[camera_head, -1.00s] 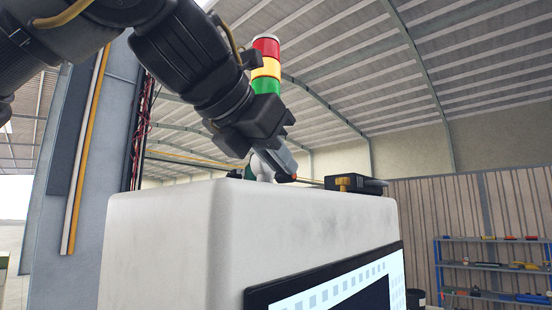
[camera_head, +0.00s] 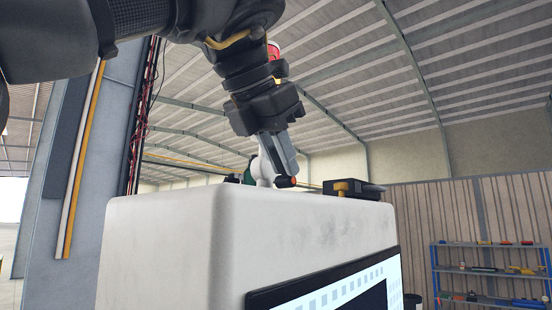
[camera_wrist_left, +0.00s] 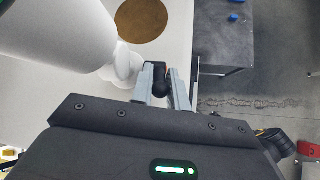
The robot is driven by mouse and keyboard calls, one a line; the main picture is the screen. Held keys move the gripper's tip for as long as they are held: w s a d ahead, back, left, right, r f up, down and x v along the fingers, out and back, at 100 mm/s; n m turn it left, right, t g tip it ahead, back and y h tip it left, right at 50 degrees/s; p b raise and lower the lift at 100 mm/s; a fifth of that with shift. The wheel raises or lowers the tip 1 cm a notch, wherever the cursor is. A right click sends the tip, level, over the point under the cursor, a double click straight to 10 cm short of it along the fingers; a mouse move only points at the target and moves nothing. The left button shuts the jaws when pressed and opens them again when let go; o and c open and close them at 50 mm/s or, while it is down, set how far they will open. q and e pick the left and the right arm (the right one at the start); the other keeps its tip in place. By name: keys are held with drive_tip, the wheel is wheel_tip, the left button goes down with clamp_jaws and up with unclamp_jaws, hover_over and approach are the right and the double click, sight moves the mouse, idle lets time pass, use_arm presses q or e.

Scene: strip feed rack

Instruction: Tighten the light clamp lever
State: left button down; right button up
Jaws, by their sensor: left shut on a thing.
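My left gripper (camera_head: 284,178) reaches down from above behind the white cabinet's top edge. Its fingers are closed around a small black knob (camera_wrist_left: 161,87), which looks like the end of the clamp lever. The lever's shaft and the clamp are mostly hidden. A white rounded fitting (camera_head: 262,171) stands just left of the fingers. The signal light (camera_head: 274,52) is mostly covered by my left arm; bits of red and yellow show. My right gripper is out of view.
The white cabinet (camera_head: 160,240) with a screen (camera_head: 340,290) fills the foreground. A dark block with a brass-coloured knob (camera_head: 341,188) sits on its top, right of the gripper. A blue shelf rack (camera_head: 490,270) stands far right. A round brown disc (camera_wrist_left: 141,20) shows in the wrist view.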

use_arm(q)
drive_tip(key=shift+w+r+g+y, duration=0.1)
drive_tip(key=shift+r+g+y, duration=0.05)
drive_tip(key=shift+g+y, duration=0.15)
drive_tip(key=c, duration=1.4)
unclamp_jaws()
